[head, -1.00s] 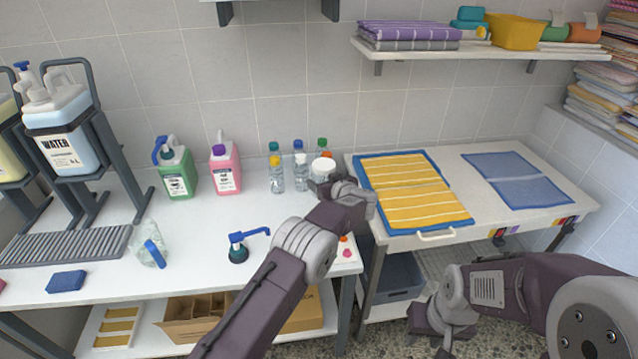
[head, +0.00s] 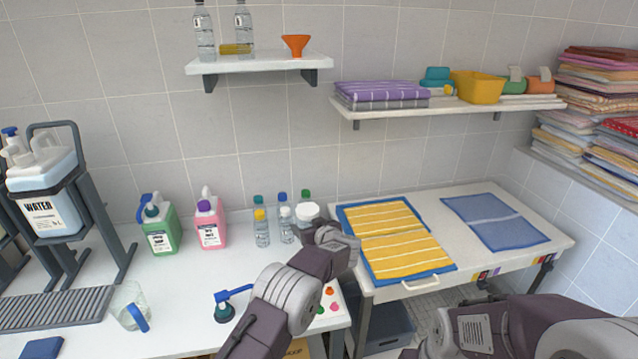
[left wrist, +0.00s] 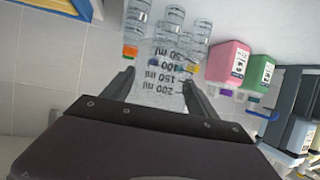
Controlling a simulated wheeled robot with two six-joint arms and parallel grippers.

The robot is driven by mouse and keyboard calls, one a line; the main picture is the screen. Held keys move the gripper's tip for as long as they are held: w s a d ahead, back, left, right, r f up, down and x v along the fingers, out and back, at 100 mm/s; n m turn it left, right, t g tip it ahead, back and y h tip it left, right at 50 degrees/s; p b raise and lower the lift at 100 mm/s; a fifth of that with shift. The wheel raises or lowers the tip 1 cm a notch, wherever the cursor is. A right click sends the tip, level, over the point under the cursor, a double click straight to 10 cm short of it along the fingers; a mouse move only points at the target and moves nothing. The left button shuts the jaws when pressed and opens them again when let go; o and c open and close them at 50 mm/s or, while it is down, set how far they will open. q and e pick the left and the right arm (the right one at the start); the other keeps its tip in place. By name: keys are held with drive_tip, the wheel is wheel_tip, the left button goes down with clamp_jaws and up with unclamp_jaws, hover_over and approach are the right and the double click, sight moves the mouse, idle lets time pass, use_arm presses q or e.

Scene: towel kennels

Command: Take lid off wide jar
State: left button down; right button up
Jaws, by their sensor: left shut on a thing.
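The wide jar stands on the white bench at the back, among small bottles. Its white lid (head: 308,211) shows on top in the head view. In the left wrist view the clear jar (left wrist: 160,92) shows ml markings, upside down in the picture, and its lid end is hidden. My left gripper (left wrist: 157,78) has one finger on each side of the jar and is shut on it. In the head view my left wrist partly covers the jar. My right arm is at the lower right of the head view, with its fingertips out of frame.
Small capped bottles (head: 262,230) stand close left of the jar. A pink jug (head: 210,226), a green jug (head: 160,232), a clear mug (head: 128,305) and a blue-spouted pump (head: 224,308) are further left. A yellow striped towel (head: 400,240) lies on the right table.

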use_arm(q)
drive_tip(key=s+d+m+h, duration=0.2)
drive_tip(key=s+m+h, duration=0.1)
drive_tip(key=s, duration=0.6)
drive_tip(key=s+d+m+t+h, duration=0.1)
drive_tip(key=s+m+h, duration=0.3)
drive_tip(key=s, duration=0.5)
drive_tip(key=shift+s+d+f+m+h, duration=0.25)
drive_tip(key=shift+d+h, duration=0.2)
drive_tip(key=shift+h, duration=0.55)
